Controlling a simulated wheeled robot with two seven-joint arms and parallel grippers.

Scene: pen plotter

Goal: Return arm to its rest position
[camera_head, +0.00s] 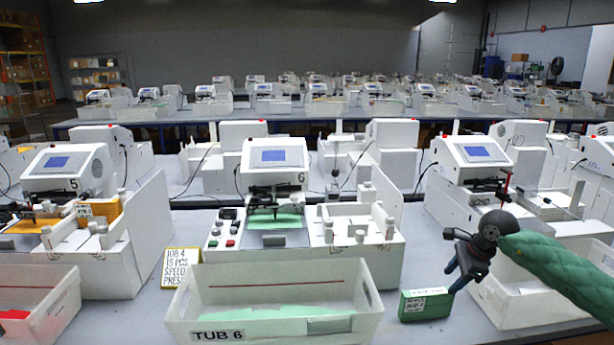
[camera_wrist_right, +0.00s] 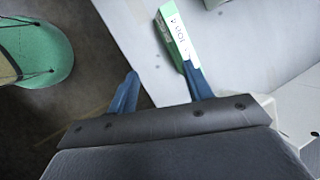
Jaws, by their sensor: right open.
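My right gripper (camera_head: 451,275) comes in from the right on its green-sleeved arm, over the front of the table. Its blue fingers are apart, with nothing between them in the right wrist view (camera_wrist_right: 161,80). A small green box with a white label (camera_head: 425,305) stands on the table just left of and below the gripper. In the right wrist view the box (camera_wrist_right: 178,38) shows beyond the right-hand finger and overlaps its tip; I cannot tell whether they touch. My left arm and gripper are not in the head view.
A white tub labelled TUB 6 (camera_head: 275,271) stands left of the green box, with green material in it. The white machine numbered 6 (camera_head: 273,158) is behind it. Another white machine (camera_head: 470,152) stands close behind my right gripper. Bare grey table (camera_head: 420,262) lies between the machines.

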